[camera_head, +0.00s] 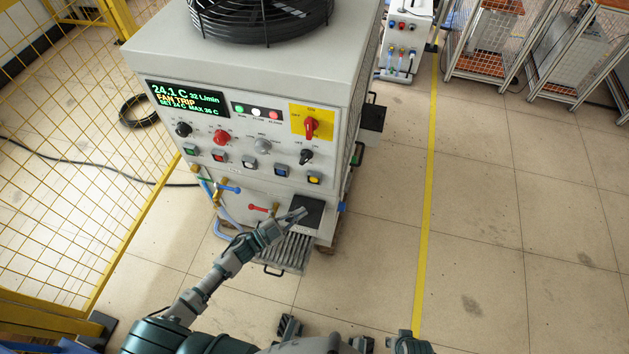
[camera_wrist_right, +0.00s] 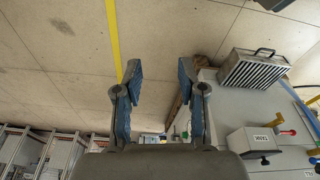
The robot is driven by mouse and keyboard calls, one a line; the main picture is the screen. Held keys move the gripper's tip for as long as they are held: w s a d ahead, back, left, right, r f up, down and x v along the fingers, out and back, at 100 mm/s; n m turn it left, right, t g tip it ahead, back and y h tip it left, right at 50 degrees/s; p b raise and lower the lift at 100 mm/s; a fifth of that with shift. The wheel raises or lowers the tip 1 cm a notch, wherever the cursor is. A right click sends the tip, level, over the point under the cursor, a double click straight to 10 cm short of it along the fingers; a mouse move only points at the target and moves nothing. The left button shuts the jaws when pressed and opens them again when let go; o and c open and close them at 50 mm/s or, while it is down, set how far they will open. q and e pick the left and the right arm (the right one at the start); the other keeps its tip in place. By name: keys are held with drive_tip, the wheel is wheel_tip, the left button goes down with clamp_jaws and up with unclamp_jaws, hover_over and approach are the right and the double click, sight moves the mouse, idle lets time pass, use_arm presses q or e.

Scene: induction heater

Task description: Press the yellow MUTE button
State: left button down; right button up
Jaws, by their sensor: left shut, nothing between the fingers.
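The yellow button (camera_head: 314,178) is at the right end of a row of coloured square buttons on the front of a grey machine (camera_head: 240,130). Its label is too small to read. My left gripper (camera_head: 300,214) is shut and empty, below the yellow button and slightly left of it in the head view, in front of a dark panel on the machine's lower front. It looks apart from the button. My right gripper (camera_wrist_right: 160,78) is open and empty in the right wrist view, with floor behind its fingers.
The machine's display (camera_head: 187,99) reads "FAN TRIP". A red rotary switch (camera_head: 311,127) on a yellow plate and a black knob (camera_head: 306,157) sit above the yellow button. Valves with blue and red handles are lower left. A yellow mesh fence (camera_head: 70,150) stands left; floor at right is clear.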

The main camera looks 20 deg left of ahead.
sight(314, 178)
drive_tip(key=shift+r+b, duration=1.2)
drive_tip(key=shift+r, duration=1.8)
use_arm(q)
drive_tip(key=w+r+m+b, duration=0.1)
drive_tip(key=w, duration=0.7)
drive_tip(key=shift+w+d+g+h, duration=0.25)
drive_tip(key=shift+g+h, duration=0.05)
drive_tip(key=shift+h, duration=0.1)
use_arm(e)
drive_tip(key=w+a+t+y, duration=0.1)
drive_tip(key=w+a+t, duration=0.1)
drive_tip(key=w+t, duration=0.2)
drive_tip(key=shift+w+r, duration=0.4)
drive_tip(key=shift+w, duration=0.5)
use_arm(q)
drive_tip(key=shift+d, duration=0.1)
drive_tip(key=shift+w, duration=0.2)
drive_tip(key=shift+w+r, duration=0.1)
drive_tip(key=shift+w, duration=0.05)
